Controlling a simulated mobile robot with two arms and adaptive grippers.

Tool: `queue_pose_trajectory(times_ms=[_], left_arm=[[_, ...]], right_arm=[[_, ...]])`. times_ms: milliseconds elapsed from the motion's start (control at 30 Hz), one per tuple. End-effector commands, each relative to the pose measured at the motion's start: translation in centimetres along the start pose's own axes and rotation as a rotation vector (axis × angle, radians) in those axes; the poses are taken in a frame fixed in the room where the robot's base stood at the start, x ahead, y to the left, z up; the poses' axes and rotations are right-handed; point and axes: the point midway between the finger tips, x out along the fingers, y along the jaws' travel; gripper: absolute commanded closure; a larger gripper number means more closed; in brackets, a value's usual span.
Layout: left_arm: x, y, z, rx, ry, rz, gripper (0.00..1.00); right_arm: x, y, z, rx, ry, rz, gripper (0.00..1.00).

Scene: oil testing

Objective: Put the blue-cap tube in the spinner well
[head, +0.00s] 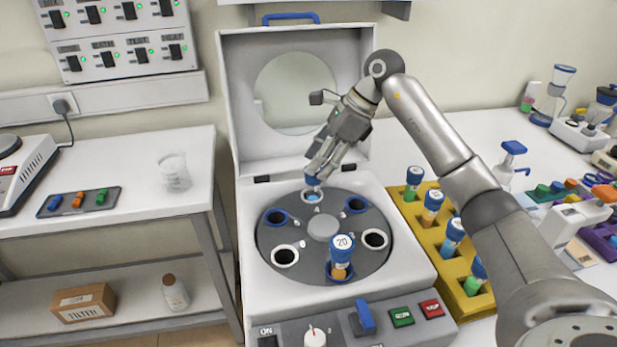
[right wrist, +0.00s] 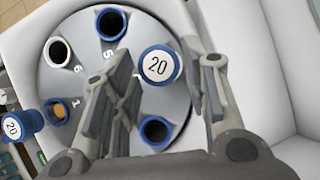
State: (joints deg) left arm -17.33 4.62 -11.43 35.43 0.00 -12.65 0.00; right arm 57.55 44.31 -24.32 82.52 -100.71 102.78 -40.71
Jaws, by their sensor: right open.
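The spinner (head: 322,225) stands open, its grey rotor ringed with white- and blue-rimmed wells. One blue-cap tube (head: 312,182) is at the white-rimmed rear well (head: 313,197); its cap, marked 20, also shows in the right wrist view (right wrist: 158,66). Its lower part is mostly hidden. My right gripper (head: 314,174) is open above this well, its fingers on either side of the cap in the right wrist view (right wrist: 160,60). Another blue-cap tube (head: 342,252), also marked 20, stands in the front blue-rimmed well. My left gripper is out of view.
A yellow rack (head: 455,290) with several blue-cap tubes stands right of the spinner, partly behind my right arm. The raised lid (head: 230,110) stands behind the rotor. Other rotor wells are empty. A side table (head: 135,165) holds a beaker (head: 174,168).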

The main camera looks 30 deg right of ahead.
Motion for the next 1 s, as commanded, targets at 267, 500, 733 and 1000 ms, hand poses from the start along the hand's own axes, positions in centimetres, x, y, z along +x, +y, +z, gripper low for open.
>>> queue_pose_trajectory(times_ms=[267, 500, 733, 1000], left_arm=[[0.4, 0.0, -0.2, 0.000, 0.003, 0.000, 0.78], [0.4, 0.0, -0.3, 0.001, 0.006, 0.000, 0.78], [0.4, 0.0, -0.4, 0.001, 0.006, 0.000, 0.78], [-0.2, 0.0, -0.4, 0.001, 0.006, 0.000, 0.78]], right_arm=[[-4.4, -0.1, 0.0, 0.001, 0.000, -0.001, 0.59], [-5.2, 0.0, 0.0, 0.000, 0.000, 0.002, 0.59], [-5.2, 0.0, 0.0, 0.000, 0.000, 0.001, 0.59], [-5.8, 0.0, 0.3, 0.000, -0.001, 0.001, 0.59]])
